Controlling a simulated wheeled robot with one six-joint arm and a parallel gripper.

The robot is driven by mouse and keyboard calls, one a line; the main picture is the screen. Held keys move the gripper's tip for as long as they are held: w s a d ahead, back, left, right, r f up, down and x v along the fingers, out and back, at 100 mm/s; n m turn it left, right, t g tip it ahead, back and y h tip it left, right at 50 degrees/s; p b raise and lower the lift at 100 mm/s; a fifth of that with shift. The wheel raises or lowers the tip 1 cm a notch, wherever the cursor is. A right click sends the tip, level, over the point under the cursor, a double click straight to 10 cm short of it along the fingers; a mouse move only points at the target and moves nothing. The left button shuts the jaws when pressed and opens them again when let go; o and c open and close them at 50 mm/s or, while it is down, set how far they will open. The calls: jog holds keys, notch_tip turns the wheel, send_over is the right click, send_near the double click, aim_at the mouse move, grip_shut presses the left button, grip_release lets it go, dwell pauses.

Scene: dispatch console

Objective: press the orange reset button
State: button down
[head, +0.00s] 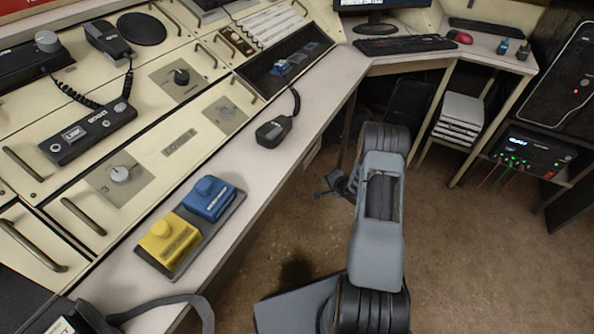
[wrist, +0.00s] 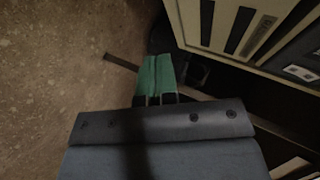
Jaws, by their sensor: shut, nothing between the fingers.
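In the head view, no plainly orange button shows. A yellow button box (head: 168,242) with a round raised top sits on a dark base plate at the console's lower front. A blue button box (head: 210,198) of like shape sits beside it on the same plate. My gripper (wrist: 157,62) shows in the wrist view as two green fingers closed together, with nothing between them. In the head view my gripper (head: 334,185) is small and dark, partly behind my arm, over the floor to the right of the console edge. It is well apart from both button boxes.
A hand microphone (head: 274,130) lies on the ledge behind the boxes. A dark strap (head: 165,305) lies at the front. A keyboard (head: 405,44) and red mouse (head: 459,37) are on the far desk. Grey stacked trays (head: 458,117) and a lit unit (head: 535,150) stand right. Floor is open around my arm.

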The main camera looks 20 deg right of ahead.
jog(key=shift+s+a+f+m+t+y, duration=0.15)
jog(key=shift+a+f+m+t+y, duration=0.15)
jog(key=shift+f+y, duration=0.15)
jog(key=w+a+b, duration=0.2)
jog(key=w+a, duration=0.4)
jog(key=shift+w, duration=0.25)
dwell(0.4)
dwell(2.1)
jog(key=shift+w+a, duration=0.25)
jog(key=shift+w, duration=0.1)
jog(key=shift+w+a, duration=0.3)
dwell(1.0)
jog(key=shift+s+d+r, duration=0.1)
jog(key=shift+s+d, duration=0.5)
jog(key=shift+s, duration=0.05)
